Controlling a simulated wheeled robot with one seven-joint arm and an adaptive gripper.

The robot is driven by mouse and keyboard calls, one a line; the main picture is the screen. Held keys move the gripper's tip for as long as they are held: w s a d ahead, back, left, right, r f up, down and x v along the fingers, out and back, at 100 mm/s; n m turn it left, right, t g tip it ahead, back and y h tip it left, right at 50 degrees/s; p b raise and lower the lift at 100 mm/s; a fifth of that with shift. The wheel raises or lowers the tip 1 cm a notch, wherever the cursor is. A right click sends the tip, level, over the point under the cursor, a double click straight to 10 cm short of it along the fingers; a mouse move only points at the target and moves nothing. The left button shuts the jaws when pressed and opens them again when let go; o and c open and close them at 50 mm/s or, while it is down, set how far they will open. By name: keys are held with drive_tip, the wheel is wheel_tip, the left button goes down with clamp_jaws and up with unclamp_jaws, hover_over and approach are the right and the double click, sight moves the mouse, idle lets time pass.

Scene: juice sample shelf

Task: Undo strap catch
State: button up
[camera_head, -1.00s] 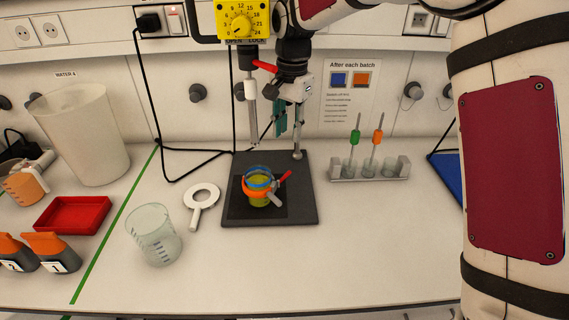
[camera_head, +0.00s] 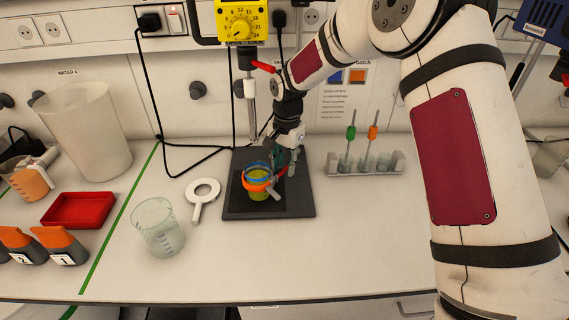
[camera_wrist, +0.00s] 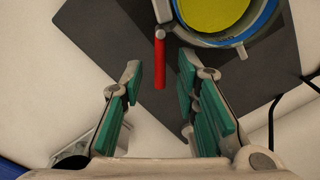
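A small jar (camera_head: 257,196) with yellow-green contents stands on the dark stand base. An orange strap (camera_head: 252,187) runs around it under a blue rim, with a grey metal tab (camera_head: 274,194) at its front right. In the wrist view the jar's yellow contents (camera_wrist: 213,12) and blue rim (camera_wrist: 262,22) show at the top. A red catch lever (camera_wrist: 160,62) on a grey fitting sticks out from the jar's side. My gripper (camera_wrist: 160,74) is open, its teal-padded fingers either side of the lever's end, apart from it. In the head view my gripper (camera_head: 284,166) hides most of the lever.
The stand's rod and yellow dial unit (camera_head: 241,22) rise behind the jar. A tube rack (camera_head: 370,163) stands right. The front bench is clear.

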clamp_jaws()
drive_tip(key=m, duration=0.3)
drive_tip(key=s+m, duration=0.1)
drive_tip(key=shift+d+m, duration=0.3)
drive_tip(key=shift+d, duration=0.1)
unclamp_jaws()
